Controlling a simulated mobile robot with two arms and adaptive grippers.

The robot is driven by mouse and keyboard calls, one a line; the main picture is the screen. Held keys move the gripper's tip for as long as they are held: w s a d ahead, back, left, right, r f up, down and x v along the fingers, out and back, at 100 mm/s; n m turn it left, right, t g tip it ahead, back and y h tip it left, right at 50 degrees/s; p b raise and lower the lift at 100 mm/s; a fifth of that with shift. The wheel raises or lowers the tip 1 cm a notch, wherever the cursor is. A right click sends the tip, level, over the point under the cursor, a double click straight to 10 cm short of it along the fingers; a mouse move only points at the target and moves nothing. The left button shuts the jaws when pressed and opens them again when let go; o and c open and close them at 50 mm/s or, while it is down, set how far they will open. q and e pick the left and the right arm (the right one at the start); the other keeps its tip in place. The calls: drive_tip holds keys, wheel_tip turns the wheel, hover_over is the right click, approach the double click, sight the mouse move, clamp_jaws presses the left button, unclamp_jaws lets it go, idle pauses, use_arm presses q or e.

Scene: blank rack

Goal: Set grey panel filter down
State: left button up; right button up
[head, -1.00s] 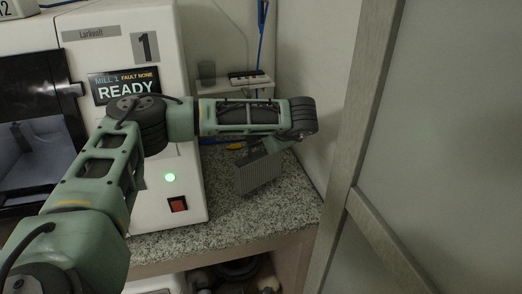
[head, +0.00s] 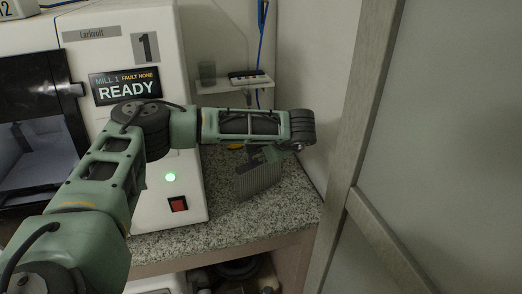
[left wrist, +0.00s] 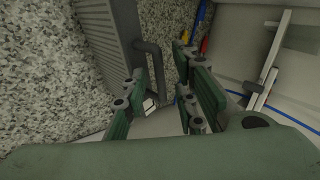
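The grey panel filter (head: 260,181) is a ribbed rectangular block. It stands on the speckled countertop, right of the mill, leaning slightly in the head view. In the left wrist view the filter (left wrist: 97,35) is at upper left, with its dark handle (left wrist: 158,72) toward the fingers. My left gripper (head: 268,153) is at the filter's top, partly hidden by my wrist. In the left wrist view the left gripper's green fingers (left wrist: 165,98) are apart, with the handle's end between them, nearer the left finger. My right gripper is not in view.
The white mill (head: 150,205) with a READY screen stands at left. The granite counter (head: 225,222) is clear in front of the filter. A small wall shelf (head: 235,87) is behind, and a framed partition (head: 345,160) closes off the right.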

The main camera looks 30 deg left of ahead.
use_arm(q)
drive_tip(key=shift+r, duration=0.15)
drive_tip(key=b+v, duration=0.1)
drive_tip(key=v, duration=1.1)
